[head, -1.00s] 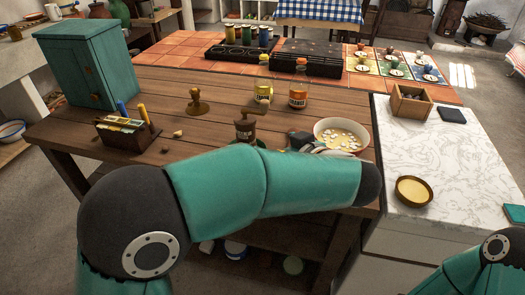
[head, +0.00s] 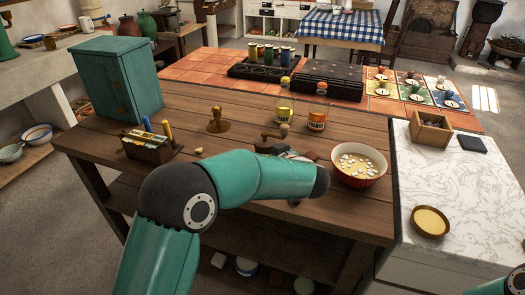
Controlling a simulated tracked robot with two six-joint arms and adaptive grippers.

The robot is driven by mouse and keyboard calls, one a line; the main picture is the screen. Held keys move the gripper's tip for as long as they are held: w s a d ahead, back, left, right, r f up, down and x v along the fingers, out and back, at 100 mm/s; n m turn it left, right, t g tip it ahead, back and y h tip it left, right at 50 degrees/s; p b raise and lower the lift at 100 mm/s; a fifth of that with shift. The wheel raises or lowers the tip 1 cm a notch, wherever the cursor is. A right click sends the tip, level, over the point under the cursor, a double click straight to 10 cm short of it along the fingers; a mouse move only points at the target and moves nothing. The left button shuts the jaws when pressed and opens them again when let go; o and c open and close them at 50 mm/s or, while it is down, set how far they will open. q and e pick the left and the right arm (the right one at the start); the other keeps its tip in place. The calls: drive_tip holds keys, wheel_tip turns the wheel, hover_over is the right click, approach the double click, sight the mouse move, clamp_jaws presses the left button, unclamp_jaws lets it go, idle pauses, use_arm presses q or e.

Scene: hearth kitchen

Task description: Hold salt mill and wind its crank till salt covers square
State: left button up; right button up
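The salt mill (head: 268,142), brown with a crank on top, stands on the wooden table behind my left forearm. Only its upper part and crank knob (head: 284,130) show; its lower body is hidden. My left gripper (head: 290,153) is mostly hidden behind my own arm, close to the right side of the mill. I cannot tell whether it touches the mill or how its fingers stand. No salt shows near the mill. I cannot tell which surface is the square. A small dark square (head: 472,144) lies on the marble counter. My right gripper is out of view.
A red bowl (head: 345,180) with pale pieces in liquid stands right of my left arm. A teal cabinet (head: 115,85) and a box of cards (head: 146,149) are at left. The marble counter's front is mostly clear.

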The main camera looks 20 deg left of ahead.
use_arm(q)
drive_tip(key=shift+w+a+f, duration=0.2)
drive_tip(key=shift+w+a, duration=0.05)
drive_tip(key=c, duration=1.6)
drive_tip(key=o, duration=1.6)
